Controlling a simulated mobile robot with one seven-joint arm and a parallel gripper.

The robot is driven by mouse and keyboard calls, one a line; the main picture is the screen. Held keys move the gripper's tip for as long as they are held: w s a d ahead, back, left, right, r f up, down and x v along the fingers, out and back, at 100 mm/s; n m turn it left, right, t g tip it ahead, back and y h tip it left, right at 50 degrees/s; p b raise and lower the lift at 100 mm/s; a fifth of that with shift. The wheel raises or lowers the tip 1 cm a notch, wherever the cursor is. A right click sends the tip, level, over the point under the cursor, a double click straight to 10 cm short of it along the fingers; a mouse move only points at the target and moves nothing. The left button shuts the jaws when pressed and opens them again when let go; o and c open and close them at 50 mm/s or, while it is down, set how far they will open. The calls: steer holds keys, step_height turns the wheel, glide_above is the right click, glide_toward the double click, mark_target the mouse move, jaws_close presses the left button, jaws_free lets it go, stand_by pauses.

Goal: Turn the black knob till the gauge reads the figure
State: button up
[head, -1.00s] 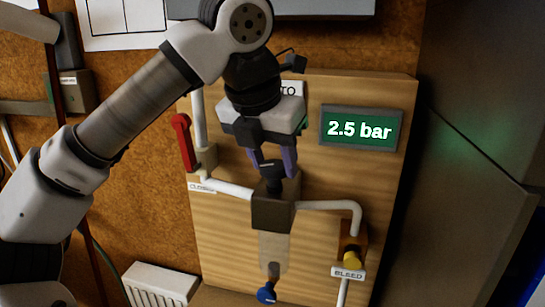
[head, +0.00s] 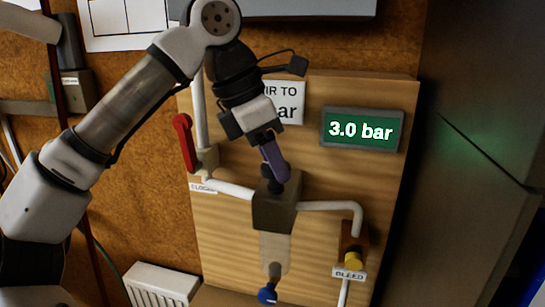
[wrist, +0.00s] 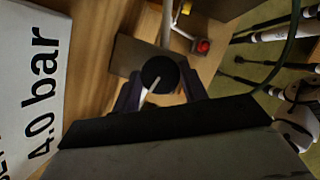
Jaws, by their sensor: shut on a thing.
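The black knob (wrist: 160,74) sits on top of a dark regulator block (head: 273,210) on the wooden panel. My gripper (head: 280,172) is shut on the knob from above, and its purple fingers hide most of it in the head view. In the wrist view the fingers stand on both sides of the knob, and a pale pointer line shows on its top. The green gauge (head: 361,129) reads 3.0 bar. A white sign (wrist: 35,85) reads 4.0 bar in the wrist view. In the head view the same sign (head: 291,104) is partly hidden by my gripper.
A red lever (head: 184,142) on a white pipe is at the left, by a small label. A yellow knob (head: 353,260) sits above the BLEED label (head: 348,274) at the right. A blue knob (head: 267,294) hangs below the clear bowl (head: 274,253).

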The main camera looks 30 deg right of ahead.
steer(key=m, duration=0.2)
steer(key=m+g+y, duration=0.1)
steer(key=m, duration=0.2)
steer(key=shift+w+d+g, duration=0.1)
steer(key=shift+w+g, duration=0.05)
steer(key=shift+g, duration=0.15)
steer(key=shift+m, duration=0.3)
steer(key=o, duration=1)
steer(key=shift+c, duration=0.2)
steer(key=shift+r, duration=0.1)
steer(key=v, duration=0.7)
steer(key=shift+r, duration=0.15)
steer(key=shift+w, duration=0.1)
